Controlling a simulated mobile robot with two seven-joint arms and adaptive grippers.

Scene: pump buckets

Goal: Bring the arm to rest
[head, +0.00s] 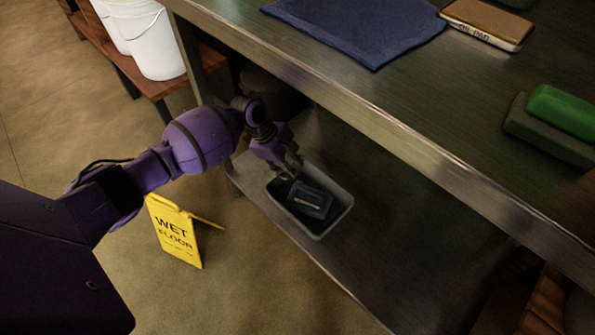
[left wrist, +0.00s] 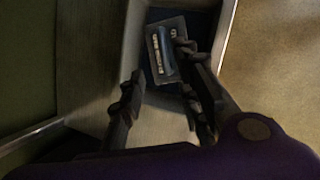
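My left gripper (head: 290,165) reaches in under the table top, just above a pale grey bin (head: 337,220) on the lower shelf. Its fingers (left wrist: 158,75) are spread apart in the left wrist view, with nothing visible between them. A dark block with a pale label (head: 313,199) lies in the bin; it also shows in the left wrist view (left wrist: 163,50), beyond the fingers and close to the right one. I cannot tell whether that finger touches it. My right gripper is not in view.
The metal table's front edge (head: 400,137) runs above and beside my left arm. A yellow wet-floor sign (head: 174,232) stands on the floor below the arm. White buckets (head: 152,45) stand on a wooden bench. A blue mat (head: 355,25) and green block (head: 563,112) lie on the table.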

